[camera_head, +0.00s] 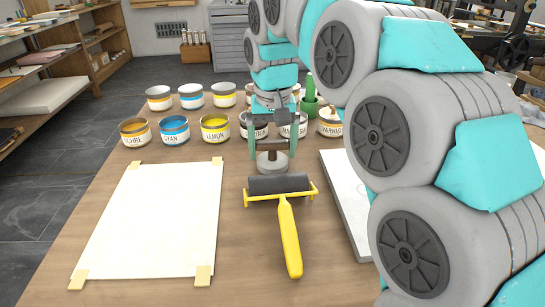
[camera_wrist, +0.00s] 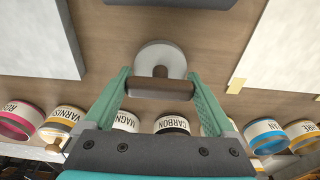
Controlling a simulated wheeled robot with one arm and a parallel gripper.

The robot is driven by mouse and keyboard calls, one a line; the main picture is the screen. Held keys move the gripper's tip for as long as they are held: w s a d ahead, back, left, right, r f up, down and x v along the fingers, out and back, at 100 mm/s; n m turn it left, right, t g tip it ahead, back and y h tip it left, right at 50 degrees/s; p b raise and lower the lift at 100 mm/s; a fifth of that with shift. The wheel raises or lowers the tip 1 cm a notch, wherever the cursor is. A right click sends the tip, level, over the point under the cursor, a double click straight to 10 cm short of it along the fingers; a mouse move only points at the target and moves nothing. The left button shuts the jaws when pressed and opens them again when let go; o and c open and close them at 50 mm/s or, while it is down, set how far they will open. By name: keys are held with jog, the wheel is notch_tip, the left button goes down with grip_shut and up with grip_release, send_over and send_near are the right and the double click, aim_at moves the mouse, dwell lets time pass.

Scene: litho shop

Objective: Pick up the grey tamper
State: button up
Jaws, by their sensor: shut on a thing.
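The grey tamper (camera_head: 272,166) has a round pale-grey foot and stands upright behind the ink roller in the head view. Whether its foot touches the table cannot be told for certain. In the wrist view its disc (camera_wrist: 160,57) and brown crossbar handle (camera_wrist: 160,89) show. My gripper (camera_head: 274,146) is above it, with its green fingers on both ends of the handle. In the wrist view my gripper (camera_wrist: 160,85) is shut on this handle.
A black roller with a yellow handle (camera_head: 288,235) lies just in front. A taped white sheet (camera_head: 150,225) is at left, and a pale slab (camera_head: 345,190) at right. Ink tins, such as the lemon one (camera_head: 215,128), stand in rows behind. Bare wood (camera_head: 235,265) lies between sheet and roller.

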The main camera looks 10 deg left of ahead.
aim_at(272, 141)
jog(key=shift+c, duration=0.4)
jog(key=shift+r, duration=0.15)
jog(key=shift+r+b, duration=0.3)
jog(key=shift+r, duration=3)
jog(key=s+d, duration=0.1)
jog(key=s, duration=0.4)
jog(key=s+d+b, duration=0.1)
jog(key=s+d, duration=0.1)
jog(key=s, duration=0.4)
jog(key=s+d+b, duration=0.1)
jog(key=s, duration=0.5)
jog(key=shift+s+d, duration=0.2)
jog(key=shift+d, duration=0.05)
jog(key=o, duration=1.1)
jog(key=shift+c, duration=0.2)
jog(key=shift+r, duration=0.1)
jog(key=c, duration=0.7)
